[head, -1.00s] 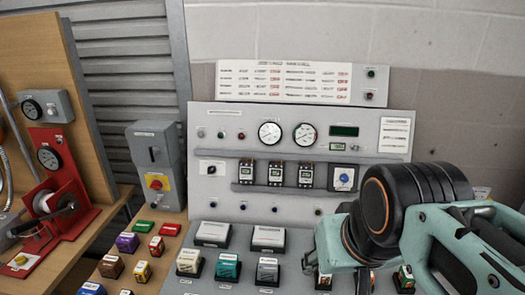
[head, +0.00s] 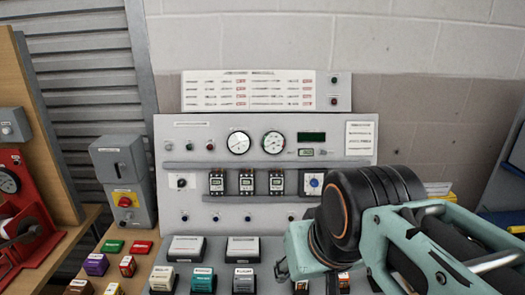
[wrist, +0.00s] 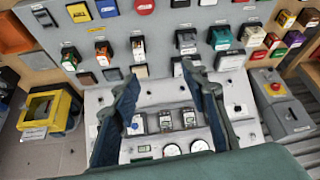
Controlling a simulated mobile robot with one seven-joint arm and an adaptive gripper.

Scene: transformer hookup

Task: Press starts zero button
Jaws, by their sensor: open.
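The grey control panel (head: 230,125) stands upright ahead, with two round dials, a green display (head: 311,137), a small counter-like window (head: 306,152), small buttons and a blue knob (head: 313,183). The labels are too small to read, so I cannot tell which button is the starts zero button. My gripper (wrist: 161,74) is open and empty in the wrist view. Its two dark fingers frame the panel, which appears upside down between and beyond them. In the head view my arm hides the panel's lower right corner, and the fingertips are mostly hidden or out of frame.
Several coloured blocks stand on the sloped desk below the panel, including a teal one (head: 203,280). A grey box with a red knob (head: 125,199) stands left of the panel. A yellow-framed box (wrist: 48,107) shows in the wrist view.

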